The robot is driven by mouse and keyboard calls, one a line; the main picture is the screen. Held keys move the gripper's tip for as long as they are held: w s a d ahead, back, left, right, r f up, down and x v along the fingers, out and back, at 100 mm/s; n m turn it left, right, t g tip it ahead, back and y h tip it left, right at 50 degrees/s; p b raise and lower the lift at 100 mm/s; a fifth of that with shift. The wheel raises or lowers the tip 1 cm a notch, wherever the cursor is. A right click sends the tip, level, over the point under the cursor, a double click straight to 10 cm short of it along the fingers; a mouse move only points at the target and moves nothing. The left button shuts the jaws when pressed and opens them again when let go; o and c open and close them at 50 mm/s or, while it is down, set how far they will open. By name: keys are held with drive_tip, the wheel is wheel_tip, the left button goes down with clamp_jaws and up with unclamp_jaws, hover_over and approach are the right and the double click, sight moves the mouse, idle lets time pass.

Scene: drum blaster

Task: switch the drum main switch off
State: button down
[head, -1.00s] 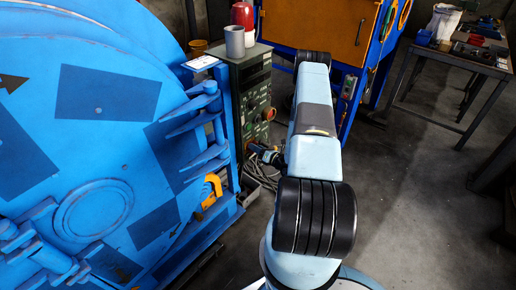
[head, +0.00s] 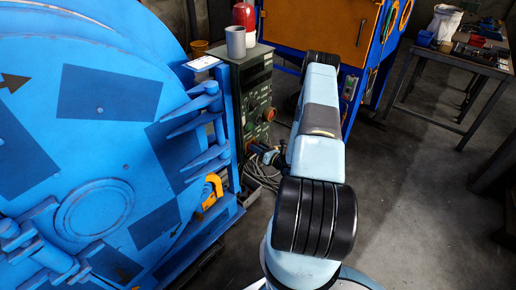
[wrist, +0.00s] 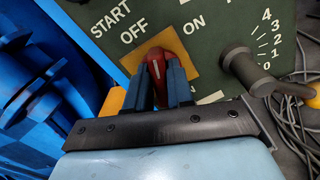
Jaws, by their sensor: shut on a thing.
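The drum main switch (wrist: 157,70) is a red rotary handle with a white line, on a yellow plate (wrist: 183,46) in the wrist view. OFF and ON are printed on the dark green panel above it. The white line is nearly upright in the picture; I cannot tell exactly which label it points at. My gripper (wrist: 159,82) is shut on the red handle, one blue finger on each side. In the head view my gripper (head: 264,151) is small and dark at the front of the control cabinet (head: 254,85), and the switch cannot be made out.
A black lever (wrist: 245,72) with a 0 to 4 scale sits right of the switch. The big blue drum (head: 90,130) stands close on the left. Grey cables (head: 262,174) lie below the cabinet. A grey cup (head: 235,42) and red lamp (head: 243,15) stand on top.

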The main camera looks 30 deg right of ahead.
drive_tip(key=shift+s+d+f+n, duration=0.1)
drive_tip(key=shift+d+n, duration=0.05)
drive_tip(key=shift+n, duration=0.9)
drive_tip(key=shift+d+n, duration=0.1)
drive_tip(key=shift+n, duration=0.95)
drive_tip(key=c, duration=1.2)
unclamp_jaws()
drive_tip(key=shift+o, duration=0.6)
drive_tip(key=shift+a, duration=0.15)
drive_tip(key=v, duration=1.3)
drive_tip(key=shift+s, duration=0.35)
